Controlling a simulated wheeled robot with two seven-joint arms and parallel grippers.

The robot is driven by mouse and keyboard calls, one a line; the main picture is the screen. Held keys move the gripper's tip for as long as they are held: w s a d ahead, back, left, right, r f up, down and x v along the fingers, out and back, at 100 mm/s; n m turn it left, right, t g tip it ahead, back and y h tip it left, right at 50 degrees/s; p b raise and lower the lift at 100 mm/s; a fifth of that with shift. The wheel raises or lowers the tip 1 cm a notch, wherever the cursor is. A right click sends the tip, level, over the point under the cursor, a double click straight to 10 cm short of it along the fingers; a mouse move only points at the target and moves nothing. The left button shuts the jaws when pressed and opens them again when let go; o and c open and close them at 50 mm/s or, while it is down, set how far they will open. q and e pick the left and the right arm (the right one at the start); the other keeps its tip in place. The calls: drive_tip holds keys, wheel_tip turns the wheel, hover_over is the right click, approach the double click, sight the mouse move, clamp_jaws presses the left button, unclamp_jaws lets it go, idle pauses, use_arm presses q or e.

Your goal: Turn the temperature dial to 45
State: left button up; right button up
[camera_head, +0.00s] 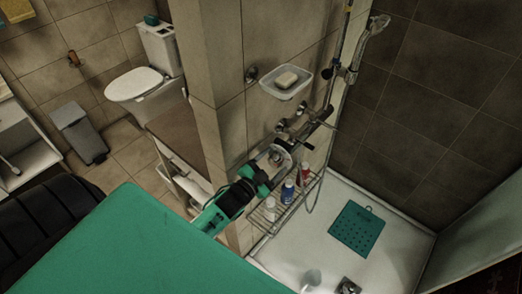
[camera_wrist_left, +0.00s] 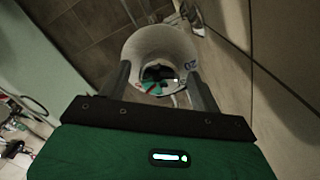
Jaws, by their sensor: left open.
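A whitish round part (camera_wrist_left: 155,45), which looks like the temperature dial, sits between the fingers of my left gripper (camera_wrist_left: 160,80) in the left wrist view. In the head view the left gripper (camera_head: 278,155) is at the shower wall, below the metal mixer bar (camera_head: 318,120), and partly hides the round part. My right gripper is not in view.
A soap dish (camera_head: 287,92) is on the wall above. A wire rack (camera_head: 262,222) with several bottles is just below the gripper. The shower hose and rail (camera_head: 333,80) are to the right. A tiled wall edge (camera_head: 213,110) stands left; the shower tray (camera_head: 310,252) lies below.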

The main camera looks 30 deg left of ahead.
use_arm(q)
drive_tip(key=s+a+b, duration=0.2)
drive_tip(key=s+b, duration=0.2)
drive_tip(key=s, duration=0.9)
drive_tip(key=shift+s, duration=0.25)
drive_tip(key=s+f+n+g+y, duration=0.1)
drive_tip(key=s+f+g, duration=0.2)
drive_tip(key=f, duration=0.9)
drive_tip(key=s+f+n+g, duration=0.2)
drive_tip(key=f+g, duration=0.1)
drive_tip(key=f, duration=1)
drive_tip(key=s+f+n+g+y, duration=0.1)
drive_tip(key=s+f+g, duration=0.15)
drive_tip(key=f, duration=0.95)
drive_tip(key=s+d+f+n+g, duration=0.1)
drive_tip(key=s+f+g, duration=0.3)
drive_tip(key=s+f, duration=0.6)
drive_tip(key=s+d+f+n+g, duration=0.1)
drive_tip(key=s+f+g, duration=0.3)
drive_tip(key=s+f, duration=0.6)
drive_tip(key=s+d, duration=0.1)
drive_tip(key=s, duration=0.3)
drive_tip(key=shift+s+y, duration=0.3)
drive_tip(key=shift+s, duration=0.05)
